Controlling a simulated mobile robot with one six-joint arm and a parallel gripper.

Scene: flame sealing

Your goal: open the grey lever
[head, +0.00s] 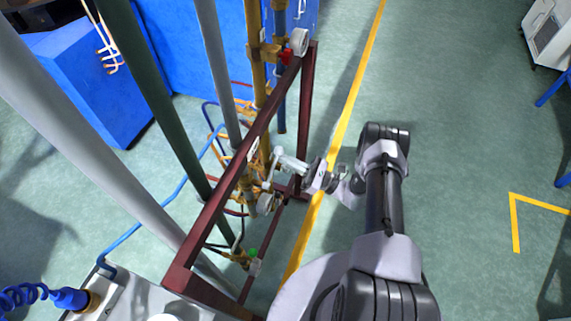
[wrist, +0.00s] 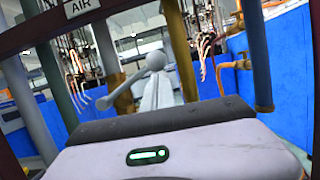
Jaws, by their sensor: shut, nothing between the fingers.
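The grey lever (wrist: 128,84) shows in the wrist view as a pale bar sloping down left from a rounded knob, just beyond my fingers. In the head view the lever (head: 269,174) is a small pale part on the valve inside the dark red frame. My gripper (head: 282,160) reaches leftward into the frame from its right side, with its fingertips close to the lever. In the wrist view my gripper's fingers (wrist: 157,92) are together and hold nothing. I cannot tell whether they touch the lever, and its joint with the valve is partly hidden.
The dark red frame (head: 225,192) stands close around the lever. Grey and green pipes (head: 150,90) rise on the left, and a yellow pipe (head: 257,60) behind. An AIR sign (wrist: 81,6) is above. Blue cabinets (head: 95,80) stand behind.

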